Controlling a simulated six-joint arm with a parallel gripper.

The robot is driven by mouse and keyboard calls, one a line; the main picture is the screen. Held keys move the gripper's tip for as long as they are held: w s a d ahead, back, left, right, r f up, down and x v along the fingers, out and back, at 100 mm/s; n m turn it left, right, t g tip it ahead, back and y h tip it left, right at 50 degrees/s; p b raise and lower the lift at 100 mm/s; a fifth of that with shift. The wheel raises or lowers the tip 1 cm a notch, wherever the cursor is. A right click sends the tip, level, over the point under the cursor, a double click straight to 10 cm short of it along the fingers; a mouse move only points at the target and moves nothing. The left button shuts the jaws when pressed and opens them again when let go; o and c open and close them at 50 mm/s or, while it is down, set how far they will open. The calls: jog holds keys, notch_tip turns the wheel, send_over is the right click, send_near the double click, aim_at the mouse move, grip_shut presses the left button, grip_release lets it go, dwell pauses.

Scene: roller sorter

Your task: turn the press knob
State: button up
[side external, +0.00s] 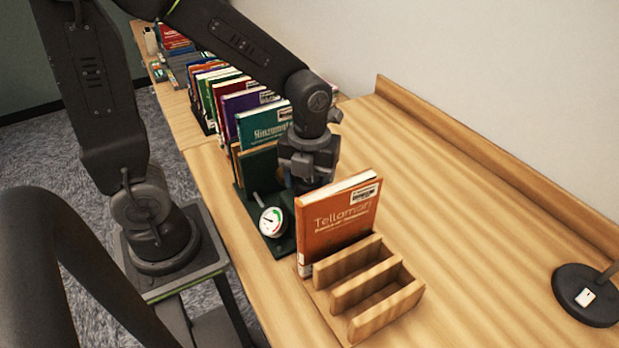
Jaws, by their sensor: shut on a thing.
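The press has a dark green base (246,206) on the wooden table, with a round white gauge (272,222) at its near end and a small pale metal rod beside the gauge. My gripper (298,184) points down over the right side of the press, just behind the orange book. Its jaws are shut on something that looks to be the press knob. The knob itself is hidden by the jaws and the orange book, so its angle cannot be seen.
An orange book (337,221) stands upright in a wooden slotted rack (384,311) close in front of my gripper. Several upright books (241,104) line up behind the press. A dark round lamp base (587,295) sits at right.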

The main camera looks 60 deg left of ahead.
jog(key=m, duration=0.5)
jog(key=shift+m, duration=0.4)
dwell(0.4)
jog(key=o, duration=0.9)
notch_tip(320, 180, up, 14)
jog(key=shift+f, duration=0.15)
